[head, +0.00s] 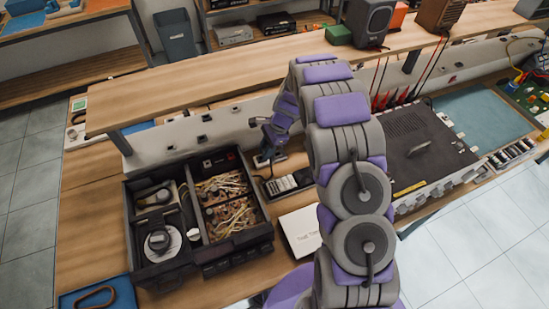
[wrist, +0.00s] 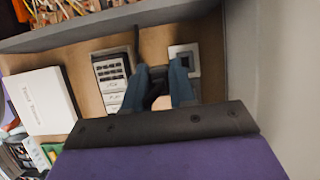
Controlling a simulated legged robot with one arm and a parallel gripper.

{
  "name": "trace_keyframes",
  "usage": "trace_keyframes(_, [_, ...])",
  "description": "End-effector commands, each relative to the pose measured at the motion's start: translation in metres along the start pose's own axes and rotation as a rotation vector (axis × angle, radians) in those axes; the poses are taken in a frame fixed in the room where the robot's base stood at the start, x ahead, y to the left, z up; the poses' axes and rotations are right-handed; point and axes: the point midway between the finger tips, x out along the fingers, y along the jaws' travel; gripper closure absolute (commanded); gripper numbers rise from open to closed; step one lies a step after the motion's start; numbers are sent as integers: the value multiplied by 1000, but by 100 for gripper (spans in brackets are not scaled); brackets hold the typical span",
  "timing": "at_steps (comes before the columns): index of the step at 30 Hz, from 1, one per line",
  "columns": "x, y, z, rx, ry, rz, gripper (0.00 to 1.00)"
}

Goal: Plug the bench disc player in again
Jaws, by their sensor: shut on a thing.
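An opened black unit (head: 128,235), which looks like the disc player, sits on the wooden bench with a round white part and tangled wires inside. My gripper (head: 266,156) is low behind its right back corner, near the grey back panel. In the wrist view my gripper (wrist: 168,82) is shut on a small dark thing (wrist: 158,88), probably the plug; the fingers hide most of it. A square metal socket plate (wrist: 184,52) lies just beyond the right fingertip. I cannot tell whether the dark thing touches it.
A keypad device (head: 290,183) lies beside the gripper and shows in the wrist view (wrist: 112,68). A white booklet (head: 300,232) lies in front. A large grey unit (head: 420,140) stands right. A raised wooden shelf (head: 200,84) runs above the back panel.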

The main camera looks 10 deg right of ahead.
Motion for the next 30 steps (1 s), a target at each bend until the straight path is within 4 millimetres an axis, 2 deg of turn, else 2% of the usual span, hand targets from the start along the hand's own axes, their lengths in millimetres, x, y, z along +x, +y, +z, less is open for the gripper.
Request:
trace_keyframes(4, [-3, -22, 6, 2, 7, -3, 100])
trace_keyframes(10, [-3, -36, 8, 10, 12, -1, 100])
trace_keyframes(20, [5, -39, 4, 12, 14, -2, 100])
trace_keyframes(30, [30, -38, -7, 11, 14, -1, 100])
